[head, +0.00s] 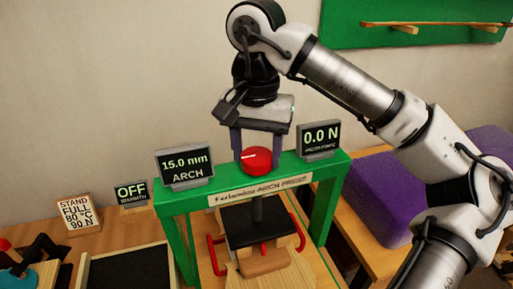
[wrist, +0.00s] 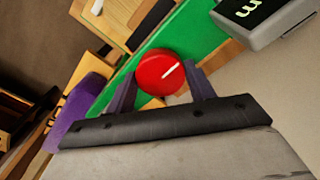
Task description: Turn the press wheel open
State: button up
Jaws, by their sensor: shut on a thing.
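The red press wheel (head: 257,159) sits on top of the green press frame (head: 328,200), with a white mark on its top. It also shows in the wrist view (wrist: 160,72), between the two purple-grey fingers. My gripper (head: 258,152) points down over the frame and is shut on the wheel. Below the crossbar, the dark press plate (head: 252,236) hangs from a screw above a wooden piece (head: 262,262). The left display (head: 184,167) reads 15.0 mm ARCH, and the right display (head: 319,139) reads 0.0 N.
A small OFF display (head: 131,192) and a sign (head: 79,213) reading STAND FULL 80 °C 90 N stand at the left. A black-topped tray (head: 130,270) lies in front of them. A purple case (head: 385,190) is close on the right. A green wall board (head: 400,25) hangs behind.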

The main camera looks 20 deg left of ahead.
aim_at(256, 156)
jog(key=o, duration=1)
jog(key=shift+c, duration=0.2)
jog(key=shift+r, duration=0.1)
notch_tip(256, 156, up, 14)
jog(key=shift+p, duration=0.4)
jog(key=shift+f, duration=0.2)
